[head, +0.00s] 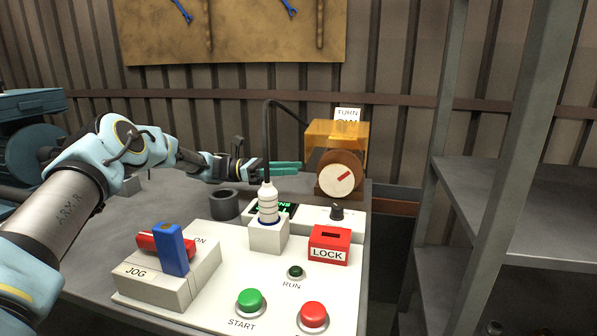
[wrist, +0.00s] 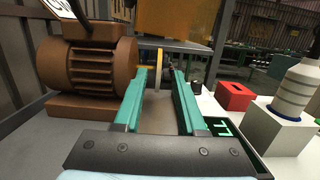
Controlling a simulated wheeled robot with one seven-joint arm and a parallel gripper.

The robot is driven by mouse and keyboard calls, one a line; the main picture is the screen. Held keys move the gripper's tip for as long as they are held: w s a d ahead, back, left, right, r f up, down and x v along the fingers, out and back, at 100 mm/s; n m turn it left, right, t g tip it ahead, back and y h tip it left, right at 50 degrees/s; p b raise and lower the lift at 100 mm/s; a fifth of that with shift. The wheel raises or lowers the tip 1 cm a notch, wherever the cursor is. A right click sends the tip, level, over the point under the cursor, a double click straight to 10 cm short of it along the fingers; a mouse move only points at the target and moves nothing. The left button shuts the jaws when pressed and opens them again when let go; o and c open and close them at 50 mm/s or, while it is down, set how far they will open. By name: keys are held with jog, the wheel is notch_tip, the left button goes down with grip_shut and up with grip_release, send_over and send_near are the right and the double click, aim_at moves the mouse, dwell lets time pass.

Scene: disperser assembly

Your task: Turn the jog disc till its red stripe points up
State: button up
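The jog disc (head: 341,181) is a cream disc on the front of a brown motor (head: 336,160). Its red stripe (head: 344,177) slants toward the upper right in the head view. In the wrist view the disc (wrist: 159,72) shows edge-on, beside the motor (wrist: 88,68), in the gap between my teal fingertips. My gripper (head: 299,168) is open and comes in from the left of the motor, at about the disc's height. In the wrist view my gripper (wrist: 162,72) has its fingers apart with nothing held. I cannot tell whether a fingertip touches the disc.
An orange translucent cover (head: 336,134) is above the motor. A white bottle (head: 268,203) stands on a white block in front of my gripper. A red LOCK box (head: 329,245), a black knob (head: 337,211) and a dark ring (head: 224,205) are nearby. Grey shelves (head: 510,180) stand right.

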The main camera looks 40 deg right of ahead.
aim_at(335, 165)
jog(key=shift+t+y, duration=0.3)
jog(key=shift+t, duration=0.3)
jog(key=p+x, duration=0.3)
jog(key=p, duration=0.1)
jog(key=r+p+x, duration=0.1)
jog(key=p+x, duration=0.3)
jog(key=p, duration=0.1)
jog(key=r+p+x, duration=0.1)
jog(key=p+x, duration=0.2)
jog(key=p, duration=0.2)
jog(key=shift+s+d+r, duration=0.1)
jog(key=shift+s+d, duration=0.05)
jog(key=shift+s, duration=0.2)
jog(key=shift+s+d, duration=0.3)
jog(key=shift+s, duration=0.15)
grip_shut()
